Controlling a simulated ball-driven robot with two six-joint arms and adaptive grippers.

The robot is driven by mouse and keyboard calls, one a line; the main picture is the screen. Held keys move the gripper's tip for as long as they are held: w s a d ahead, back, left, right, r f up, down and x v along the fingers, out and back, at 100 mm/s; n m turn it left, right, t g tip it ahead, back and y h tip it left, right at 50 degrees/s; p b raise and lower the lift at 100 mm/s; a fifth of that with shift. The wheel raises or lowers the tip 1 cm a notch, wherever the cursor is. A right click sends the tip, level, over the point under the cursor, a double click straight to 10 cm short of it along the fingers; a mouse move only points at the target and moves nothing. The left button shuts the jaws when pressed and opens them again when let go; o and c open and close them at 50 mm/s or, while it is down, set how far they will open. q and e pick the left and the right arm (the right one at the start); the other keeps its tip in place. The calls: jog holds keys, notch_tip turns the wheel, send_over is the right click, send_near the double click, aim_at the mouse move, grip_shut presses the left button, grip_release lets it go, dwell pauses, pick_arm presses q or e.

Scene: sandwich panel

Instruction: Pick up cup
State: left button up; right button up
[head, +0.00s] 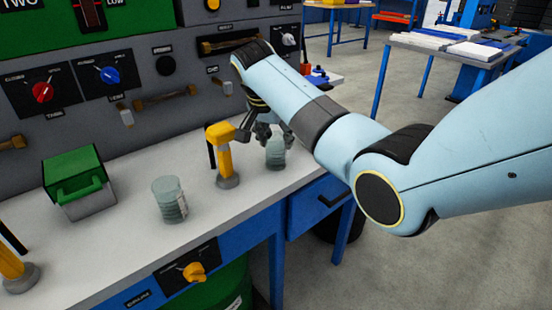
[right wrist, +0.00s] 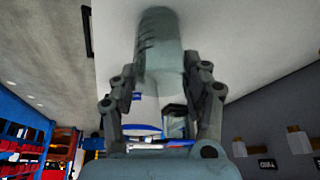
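A translucent greenish ribbed cup (head: 169,201) stands upright on the grey benchtop in the head view, left of the yellow post. A similar clear bottle-shaped vessel (head: 275,153) stands to the right of that post. My right gripper (head: 262,132) is at this vessel, partly hidden behind my arm. In the right wrist view, my right gripper (right wrist: 160,70) has its fingers apart, one on each side of a translucent ribbed vessel (right wrist: 159,40). I cannot tell whether the fingertips touch it. My left gripper is not in view.
A yellow post (head: 224,160) on a round base stands close left of my right gripper. A green-lidded box (head: 78,182) is at the bench's left. The control panel (head: 130,60) rises behind. The benchtop (head: 120,250) is clear in front of the cup.

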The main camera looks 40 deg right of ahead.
jog(key=c, duration=0.7)
